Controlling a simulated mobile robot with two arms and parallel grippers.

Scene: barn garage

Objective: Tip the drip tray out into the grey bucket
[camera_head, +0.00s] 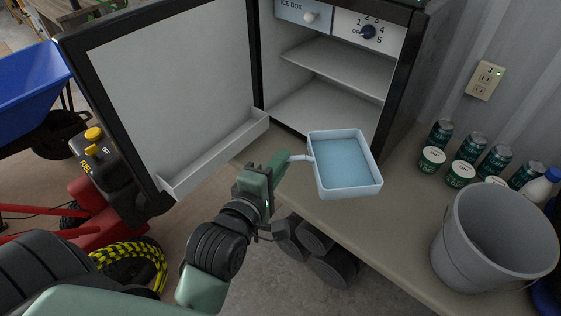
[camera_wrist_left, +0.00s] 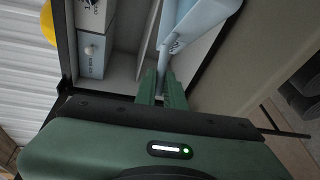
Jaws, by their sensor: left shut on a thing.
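The drip tray (camera_head: 361,187) is a light blue square pan with a short handle on its left side. My left gripper (camera_head: 285,160) is shut on that handle and holds the tray in front of the open fridge, over the bench edge. The tray looks about level, with bluish contents or floor inside; I cannot tell which. In the left wrist view the tray (camera_wrist_left: 205,15) is at the top, with its handle between the fingers (camera_wrist_left: 162,80). The grey bucket (camera_head: 462,258) stands upright on the bench at the right, apart from the tray. My right gripper is not in view.
The small fridge (camera_head: 400,90) stands open, its door (camera_head: 170,85) swung left. Several green cans (camera_head: 466,147) and a white bottle (camera_head: 540,185) stand behind the bucket. The bench top (camera_head: 400,215) is clear between tray and bucket. A red machine (camera_head: 95,205) and blue wheelbarrow (camera_head: 28,75) are at left.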

